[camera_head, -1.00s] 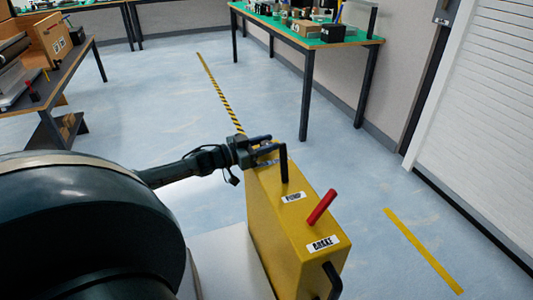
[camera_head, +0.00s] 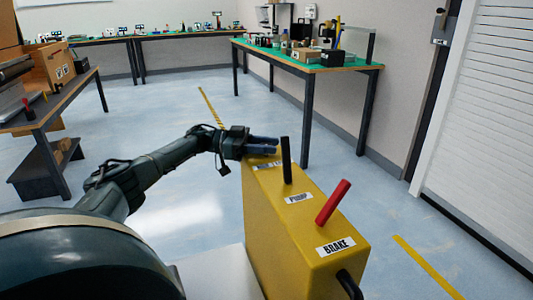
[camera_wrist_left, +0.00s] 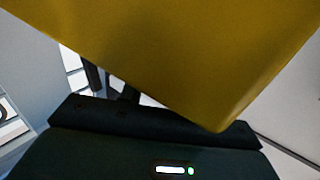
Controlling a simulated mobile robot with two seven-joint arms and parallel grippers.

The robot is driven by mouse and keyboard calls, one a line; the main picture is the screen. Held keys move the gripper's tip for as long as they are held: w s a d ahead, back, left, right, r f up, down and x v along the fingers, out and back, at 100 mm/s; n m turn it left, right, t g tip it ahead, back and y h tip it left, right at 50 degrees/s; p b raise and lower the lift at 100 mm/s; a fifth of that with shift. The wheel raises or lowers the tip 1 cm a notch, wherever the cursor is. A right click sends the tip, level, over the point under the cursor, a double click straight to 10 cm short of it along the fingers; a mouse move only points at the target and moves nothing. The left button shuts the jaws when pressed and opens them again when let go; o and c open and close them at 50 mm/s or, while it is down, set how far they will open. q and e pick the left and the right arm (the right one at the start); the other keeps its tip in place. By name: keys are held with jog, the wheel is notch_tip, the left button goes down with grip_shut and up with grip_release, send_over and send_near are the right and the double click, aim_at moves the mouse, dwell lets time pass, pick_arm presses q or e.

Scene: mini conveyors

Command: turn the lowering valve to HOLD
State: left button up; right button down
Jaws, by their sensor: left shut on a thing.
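The yellow box (camera_head: 270,220) stands in the head view's lower middle. Its top carries a black upright lever (camera_head: 286,160) by the PUMP label, a red tilted lever (camera_head: 333,203) by the BRAKE label and a partly hidden far label (camera_head: 267,164). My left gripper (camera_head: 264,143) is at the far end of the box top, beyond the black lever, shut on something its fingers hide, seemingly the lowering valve. The valve's setting cannot be read. In the left wrist view the yellow box (camera_wrist_left: 190,50) fills the upper part and covers most of the fingers.
A black handle (camera_head: 349,285) is on the box's near end. A green-topped table (camera_head: 345,62) stands behind, a dark bench (camera_head: 60,108) at left and a white shutter (camera_head: 475,130) at right. The floor around the box is clear.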

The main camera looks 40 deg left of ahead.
dwell(0.4)
pick_arm(q)
jog(key=o, duration=1)
jog(key=shift+c, duration=0.2)
jog(key=b+v, duration=0.7)
jog(key=v, duration=0.6)
pick_arm(e)
jog(key=a+n+t+y, duration=0.1)
jog(key=t, duration=0.1)
jog(key=a+t+y, duration=0.1)
jog(key=y, duration=0.1)
jog(key=shift+w+a+r+n+t, duration=0.15)
jog(key=shift+w+n+t, duration=0.05)
jog(key=shift+n+t, duration=0.2)
pick_arm(q)
jog(key=shift+w+a, duration=0.1)
pick_arm(e)
jog(key=shift+r, duration=0.1)
